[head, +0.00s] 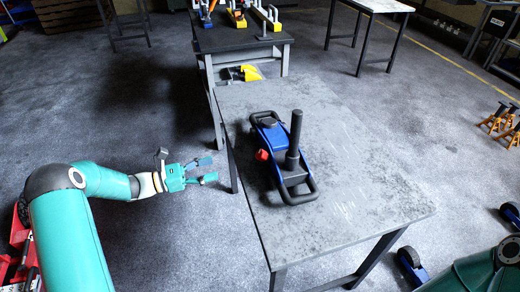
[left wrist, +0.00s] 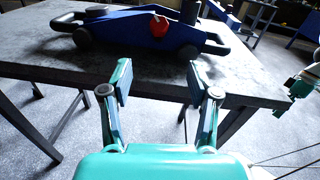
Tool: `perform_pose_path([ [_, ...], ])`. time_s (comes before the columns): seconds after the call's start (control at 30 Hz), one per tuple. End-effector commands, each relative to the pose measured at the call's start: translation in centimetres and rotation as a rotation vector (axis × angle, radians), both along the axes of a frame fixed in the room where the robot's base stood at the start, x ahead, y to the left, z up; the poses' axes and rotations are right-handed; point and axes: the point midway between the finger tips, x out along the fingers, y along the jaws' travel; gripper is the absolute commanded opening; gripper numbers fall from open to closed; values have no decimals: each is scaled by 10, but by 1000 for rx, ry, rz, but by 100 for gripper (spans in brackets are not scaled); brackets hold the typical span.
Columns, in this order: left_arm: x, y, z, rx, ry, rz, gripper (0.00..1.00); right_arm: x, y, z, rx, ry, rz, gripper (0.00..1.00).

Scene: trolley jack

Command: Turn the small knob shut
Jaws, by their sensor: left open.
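A blue trolley jack (head: 271,138) with black handles and an upright dark post stands on a grey table. Its small red knob (head: 262,155) sticks out on the side that faces my left arm. In the left wrist view the red knob (left wrist: 159,26) shows on the flank of the blue jack body (left wrist: 122,26). My left gripper (head: 214,169) is open and empty, beside the table's left edge and apart from the jack. In the left wrist view its two fingers (left wrist: 159,82) are spread, below the knob in the picture.
The grey table top (head: 355,165) is bare around the jack. The table's near edge lies between my left gripper and the jack. A second table (head: 235,38) with tools stands behind. Orange stands (head: 496,118) are on the floor at right.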

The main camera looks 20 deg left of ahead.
Motion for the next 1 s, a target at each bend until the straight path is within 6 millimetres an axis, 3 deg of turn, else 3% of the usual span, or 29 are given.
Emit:
perform_pose_path([
  [0.17, 10, -9, 7, -15, -11, 4, 61, 0, 0, 4, 0, 0, 0, 40],
  [0.7, 76, -96, 6, -12, -9, 0, 61, 0, 0, 30, 0, 0, 0, 40],
  [1.0, 101, -125, 5, -12, -9, 3, 61, 0, 0, 37, 0, 0, 0, 40],
])
